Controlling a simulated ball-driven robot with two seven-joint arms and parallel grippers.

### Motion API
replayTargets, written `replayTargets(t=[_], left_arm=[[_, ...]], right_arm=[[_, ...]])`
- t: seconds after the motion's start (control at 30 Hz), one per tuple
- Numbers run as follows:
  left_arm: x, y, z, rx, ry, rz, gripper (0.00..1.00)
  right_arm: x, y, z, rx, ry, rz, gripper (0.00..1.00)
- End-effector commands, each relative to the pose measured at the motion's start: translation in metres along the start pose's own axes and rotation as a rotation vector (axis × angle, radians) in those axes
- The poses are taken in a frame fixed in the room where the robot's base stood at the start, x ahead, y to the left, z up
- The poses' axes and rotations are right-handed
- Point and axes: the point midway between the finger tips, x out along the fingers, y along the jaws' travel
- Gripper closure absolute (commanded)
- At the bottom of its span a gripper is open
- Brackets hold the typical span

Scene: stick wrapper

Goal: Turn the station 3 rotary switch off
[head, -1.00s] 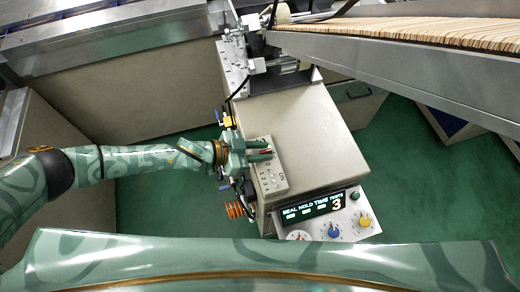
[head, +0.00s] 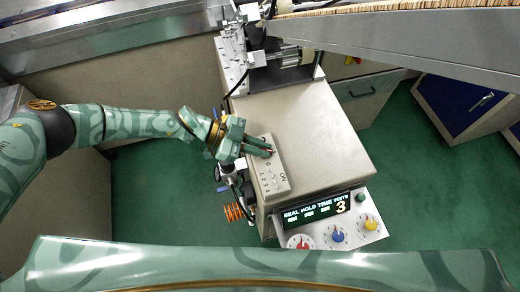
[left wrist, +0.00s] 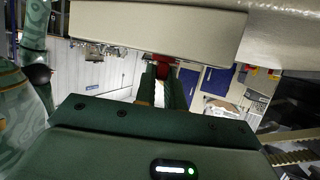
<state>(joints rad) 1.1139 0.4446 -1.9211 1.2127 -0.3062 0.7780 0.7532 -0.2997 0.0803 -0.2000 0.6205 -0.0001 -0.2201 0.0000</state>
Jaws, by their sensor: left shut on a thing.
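The light grey switch plate (head: 272,183) sits on the left edge of the machine's box top, with "ON", "0" and several numbers printed on it. My left gripper (head: 268,149) is at the far end of this plate, its fingers pointing right and slightly down. It is shut on a red knob, which shows in the left wrist view (left wrist: 163,72) between the fingertips. In the head view the fingers mostly hide the knob, so I cannot read its position. The display (head: 318,208) shows a "3". My right gripper is not in view.
The machine's box top (head: 310,125) is clear to the right of the plate. Red, blue (head: 337,235) and yellow dials line the front panel. A hose and orange coil (head: 234,212) hang below my left wrist. A grey rail (head: 400,38) crosses the upper right.

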Motion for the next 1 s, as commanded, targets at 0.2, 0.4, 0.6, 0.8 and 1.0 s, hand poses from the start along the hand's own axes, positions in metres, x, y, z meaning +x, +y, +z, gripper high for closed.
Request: replayTargets(t=[0.2,0.4,0.6,0.8,1.0], left_arm=[[0.003,-0.005,0.008,0.077,-0.002,0.188,1.00],[0.005,-0.008,0.009,0.148,0.000,0.362,1.00],[0.006,-0.010,0.009,0.211,0.000,0.517,1.00],[0.006,-0.011,0.006,0.261,0.001,0.635,1.00],[0.005,-0.011,0.003,0.293,0.000,0.708,1.00]], right_arm=[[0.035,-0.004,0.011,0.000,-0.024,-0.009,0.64],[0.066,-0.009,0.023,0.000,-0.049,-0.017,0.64],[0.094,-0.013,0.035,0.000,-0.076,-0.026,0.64],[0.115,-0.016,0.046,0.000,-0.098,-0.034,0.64],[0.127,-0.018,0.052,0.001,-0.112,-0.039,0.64]])
